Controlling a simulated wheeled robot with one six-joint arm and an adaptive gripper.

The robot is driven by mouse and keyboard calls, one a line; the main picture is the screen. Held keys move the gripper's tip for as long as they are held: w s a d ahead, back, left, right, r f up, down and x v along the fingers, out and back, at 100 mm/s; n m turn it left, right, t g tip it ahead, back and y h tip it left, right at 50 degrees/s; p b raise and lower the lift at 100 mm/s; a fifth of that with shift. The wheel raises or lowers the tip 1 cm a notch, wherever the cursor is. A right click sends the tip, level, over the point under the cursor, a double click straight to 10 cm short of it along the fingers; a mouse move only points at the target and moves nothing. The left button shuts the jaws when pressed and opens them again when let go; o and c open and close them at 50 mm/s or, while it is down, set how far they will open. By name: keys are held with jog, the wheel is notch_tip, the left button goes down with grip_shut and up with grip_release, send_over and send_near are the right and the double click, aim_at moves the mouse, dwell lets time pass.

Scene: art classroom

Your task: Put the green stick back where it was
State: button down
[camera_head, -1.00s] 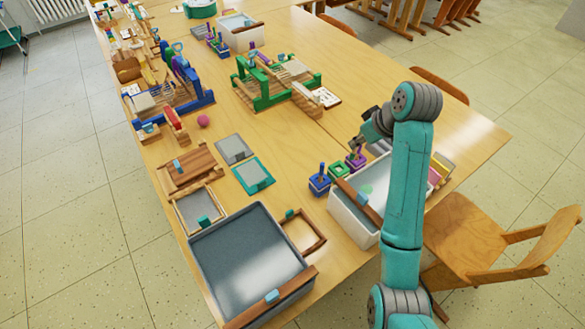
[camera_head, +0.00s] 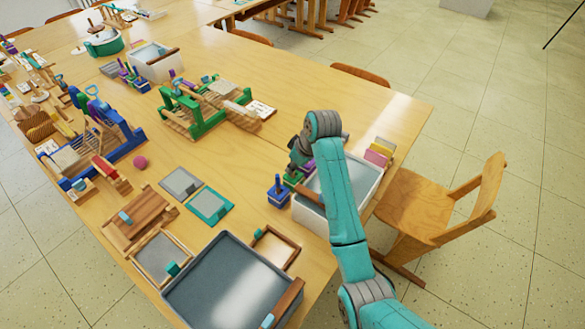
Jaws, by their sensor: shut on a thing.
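My gripper (camera_head: 299,155) is at the far end of my teal arm, right over the row of small coloured blocks on the table. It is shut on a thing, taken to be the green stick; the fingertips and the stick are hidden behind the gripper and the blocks. The green block (camera_head: 293,179) is just below the gripper, partly covered. The blue block (camera_head: 278,196), with a blue stick upright in it, stands in front to the left. The purple block (camera_head: 307,166) is mostly hidden behind the gripper.
A white bin (camera_head: 310,216) stands right beside the blocks, under my arm. A grey tray (camera_head: 190,285), small frames and a green loom (camera_head: 207,122) are to the left. A wooden chair (camera_head: 425,195) stands at the right table edge. Bare table lies behind the gripper.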

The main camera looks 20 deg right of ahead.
jog(key=shift+f, duration=0.5)
jog(key=shift+f, duration=0.15)
jog(key=c, duration=1.2)
grip_release()
